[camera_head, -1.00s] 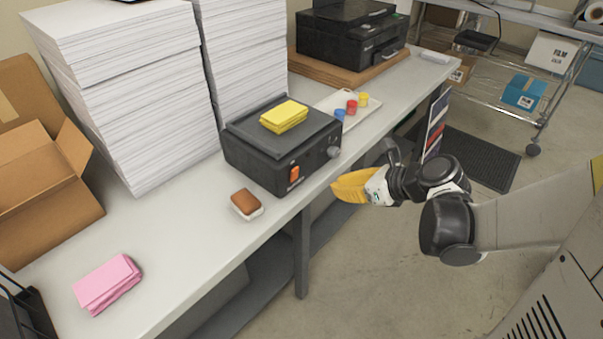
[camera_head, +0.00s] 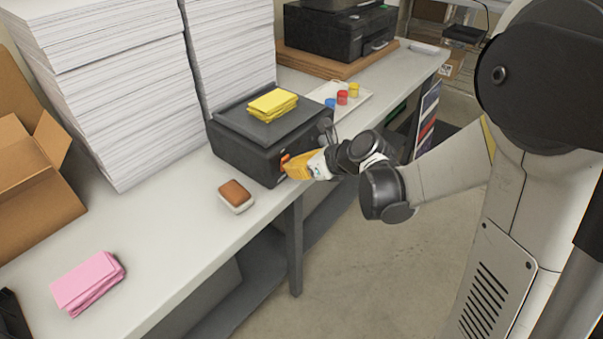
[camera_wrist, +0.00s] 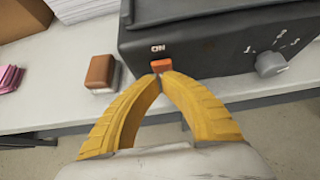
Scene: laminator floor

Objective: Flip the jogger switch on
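The jogger (camera_head: 258,150) is a black box on the bench with a stack of yellow paper (camera_head: 272,105) on its top tray. Its orange switch (camera_wrist: 161,66) is on the front face, below a white "ON" label, in the wrist view. My gripper (camera_wrist: 161,76) has yellow fingers whose tips meet just below the switch, at or very near its lower edge. I cannot tell whether they touch it. No object shows between the fingers. In the head view my gripper (camera_head: 287,163) is at the front face and largely hides the switch. A grey knob (camera_wrist: 271,64) is right of the switch.
A brown-and-white block (camera_head: 236,196) lies on the bench left of the jogger. Pink paper (camera_head: 88,283) lies farther left. Tall paper stacks (camera_head: 110,100) stand behind. A tray with small coloured pots (camera_head: 343,98) is beyond the jogger.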

